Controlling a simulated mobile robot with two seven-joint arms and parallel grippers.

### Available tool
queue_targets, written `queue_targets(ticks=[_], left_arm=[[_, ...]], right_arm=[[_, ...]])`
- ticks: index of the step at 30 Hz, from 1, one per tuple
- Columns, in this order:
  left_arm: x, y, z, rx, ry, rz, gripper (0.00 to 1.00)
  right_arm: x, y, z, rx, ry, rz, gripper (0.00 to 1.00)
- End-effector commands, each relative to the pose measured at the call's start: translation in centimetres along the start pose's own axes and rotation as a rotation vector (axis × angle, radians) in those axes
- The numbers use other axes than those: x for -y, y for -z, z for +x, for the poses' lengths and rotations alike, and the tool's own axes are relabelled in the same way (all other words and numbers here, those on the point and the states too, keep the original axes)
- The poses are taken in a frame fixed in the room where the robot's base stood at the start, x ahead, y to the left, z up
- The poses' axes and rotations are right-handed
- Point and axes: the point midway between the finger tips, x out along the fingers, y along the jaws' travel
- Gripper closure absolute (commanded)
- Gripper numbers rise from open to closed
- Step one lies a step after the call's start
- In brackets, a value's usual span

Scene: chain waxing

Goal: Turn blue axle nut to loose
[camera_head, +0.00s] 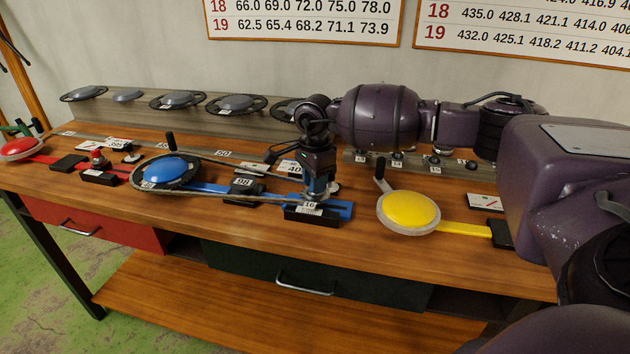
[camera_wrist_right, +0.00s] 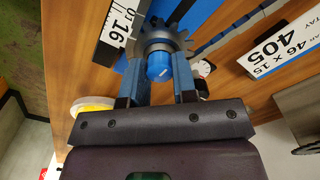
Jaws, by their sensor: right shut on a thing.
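The blue axle nut (camera_wrist_right: 160,67) shows in the right wrist view as a short blue cylinder in front of a grey toothed sprocket (camera_wrist_right: 165,38). My right gripper (camera_wrist_right: 156,78) has its two blue fingers on either side of the nut and is shut on it. In the head view my right gripper (camera_head: 317,188) points down at the right end of the blue station, above a black block labelled 16 (camera_head: 311,217). The nut is hidden behind the gripper there. The nut's loose or tight state cannot be told. My left gripper is not in view.
A blue crank disc (camera_head: 165,170) with a chain running right stands left of my gripper, with a block labelled 98 (camera_head: 243,188) between. A yellow crank disc (camera_head: 408,209) stands close on the right. A red station (camera_head: 20,147) is far left. Spare discs line the back shelf.

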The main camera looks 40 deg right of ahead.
Motion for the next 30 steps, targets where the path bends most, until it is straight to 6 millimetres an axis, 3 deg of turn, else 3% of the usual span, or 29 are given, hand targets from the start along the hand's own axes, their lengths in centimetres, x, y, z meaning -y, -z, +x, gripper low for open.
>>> queue_targets(ticks=[2, 3, 8, 20, 30], left_arm=[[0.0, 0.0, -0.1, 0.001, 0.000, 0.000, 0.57], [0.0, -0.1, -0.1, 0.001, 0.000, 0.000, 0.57], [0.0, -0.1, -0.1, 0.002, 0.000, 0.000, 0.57], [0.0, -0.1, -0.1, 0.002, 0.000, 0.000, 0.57], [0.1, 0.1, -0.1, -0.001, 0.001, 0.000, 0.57]], right_arm=[[0.2, -0.1, -0.3, 0.003, 0.007, 0.000, 0.98], [0.2, -0.1, -0.3, 0.003, 0.007, 0.000, 0.71], [0.1, -0.1, -0.2, 0.002, 0.005, 0.001, 0.48], [0.1, 0.0, -1.0, 0.000, 0.004, 0.002, 0.48], [0.1, 0.0, -6.9, 0.001, 0.007, 0.001, 0.48]])
